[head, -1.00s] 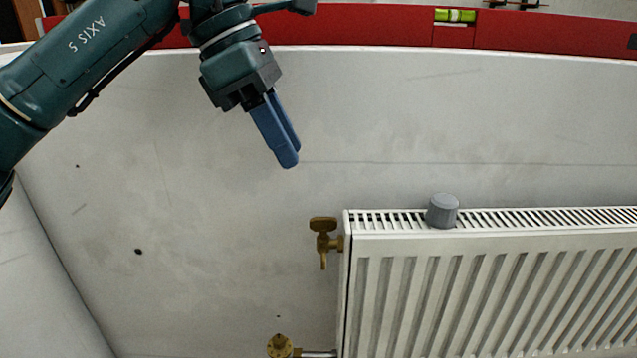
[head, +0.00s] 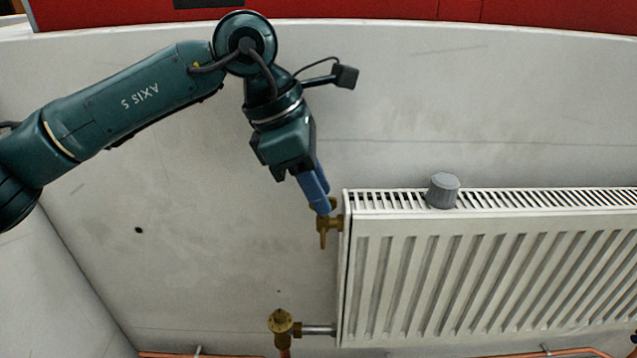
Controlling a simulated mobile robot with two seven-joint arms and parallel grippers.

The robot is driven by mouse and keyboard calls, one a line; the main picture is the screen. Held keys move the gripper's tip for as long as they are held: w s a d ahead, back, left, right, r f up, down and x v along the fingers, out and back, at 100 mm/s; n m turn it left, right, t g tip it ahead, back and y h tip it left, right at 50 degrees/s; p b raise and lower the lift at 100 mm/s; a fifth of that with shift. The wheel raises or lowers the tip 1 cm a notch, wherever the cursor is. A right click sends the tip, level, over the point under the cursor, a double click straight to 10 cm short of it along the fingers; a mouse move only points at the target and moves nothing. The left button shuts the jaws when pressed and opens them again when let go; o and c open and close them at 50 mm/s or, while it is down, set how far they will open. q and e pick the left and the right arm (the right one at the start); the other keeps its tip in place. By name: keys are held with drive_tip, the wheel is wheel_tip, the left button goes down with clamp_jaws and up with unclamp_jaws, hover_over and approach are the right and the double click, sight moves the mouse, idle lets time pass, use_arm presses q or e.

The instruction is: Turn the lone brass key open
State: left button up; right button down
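The brass key (head: 323,232) sits on a small brass fitting at the upper left corner of the white radiator (head: 450,280). My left gripper (head: 322,208) comes down from above, its blue fingertips at the key's top handle. The fingers cover most of that handle, and a little brass shows at their right side. I cannot tell whether the fingers are closed on it or only beside it. My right gripper is out of view.
A grey cap (head: 443,190) stands on the radiator's top grille. A brass valve (head: 280,321) with a short pipe is at the lower left of the radiator. A red band (head: 400,12) runs along the top.

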use_arm(q)
drive_tip(key=shift+d+f, duration=0.1)
drive_tip(key=shift+f, duration=0.2)
drive_tip(key=shift+c, duration=0.5)
clamp_jaws()
